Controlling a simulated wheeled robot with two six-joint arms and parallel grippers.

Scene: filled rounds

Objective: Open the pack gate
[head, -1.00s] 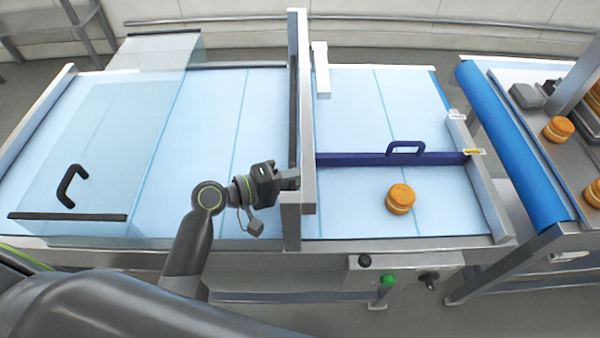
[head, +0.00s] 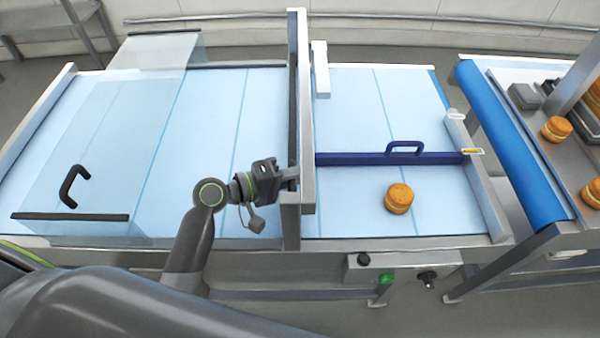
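The pack gate is a dark blue bar (head: 350,159) with a raised loop handle (head: 405,147). It lies across the right belt section, from the upright divider to the right-hand rail, where a small yellow-marked label (head: 472,151) sits. A filled round (head: 398,198) rests on the belt on the near side of the bar, apart from it. My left gripper (head: 290,179) is at the near part of the divider, left of the gate and away from its handle. Its fingertips are small and partly against the divider, so their opening is unclear. My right gripper is out of view.
The tall grey divider (head: 307,130) stands between my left gripper and the gate. A clear cover (head: 100,150) with a black handle spans the left belt. More rounds (head: 557,129) are on the table at right, beyond a blue roller (head: 515,150).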

